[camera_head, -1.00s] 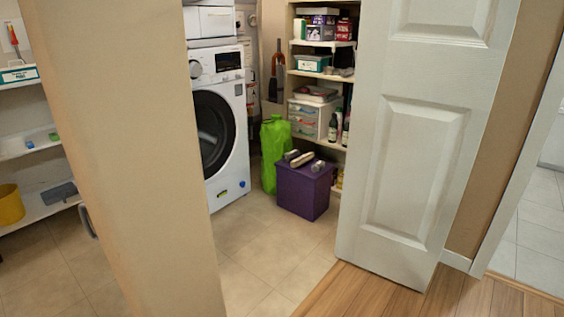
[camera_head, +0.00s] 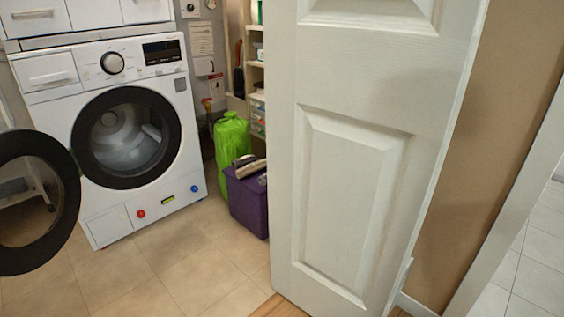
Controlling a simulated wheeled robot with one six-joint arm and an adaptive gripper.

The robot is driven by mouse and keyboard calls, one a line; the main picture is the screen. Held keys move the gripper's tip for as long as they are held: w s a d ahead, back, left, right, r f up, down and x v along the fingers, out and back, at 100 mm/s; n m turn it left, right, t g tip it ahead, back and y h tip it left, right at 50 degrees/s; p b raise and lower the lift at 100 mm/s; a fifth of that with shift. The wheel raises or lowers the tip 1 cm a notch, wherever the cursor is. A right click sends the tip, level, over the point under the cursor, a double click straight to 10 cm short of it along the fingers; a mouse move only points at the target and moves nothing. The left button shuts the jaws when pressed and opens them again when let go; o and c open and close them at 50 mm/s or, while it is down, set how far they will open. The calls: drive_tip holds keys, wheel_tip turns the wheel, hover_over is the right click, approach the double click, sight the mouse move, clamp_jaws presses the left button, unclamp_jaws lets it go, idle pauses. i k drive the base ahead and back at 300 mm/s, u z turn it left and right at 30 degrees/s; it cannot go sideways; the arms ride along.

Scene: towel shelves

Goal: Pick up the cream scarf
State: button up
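I see nothing that I can firmly identify as the cream scarf. A small pale cream rolled item (camera_head: 251,168) lies on top of the purple box (camera_head: 248,207), beside a greyish one; it is too small to tell what it is. The white door hides the right part of the box. My gripper is not in view.
A white panelled door (camera_head: 350,190) stands close in front and hides most of the shelves (camera_head: 256,75). The washing machine (camera_head: 135,120) has its round door (camera_head: 32,200) open to the left. A green bag (camera_head: 231,140) stands behind the box. Tiled floor (camera_head: 190,260) is clear.

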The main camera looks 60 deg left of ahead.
sight(253, 167)
drive_tip(key=i, duration=0.95)
drive_tip(key=u, duration=3.65)
drive_tip(key=i, duration=1.65)
drive_tip(key=u, duration=0.05)
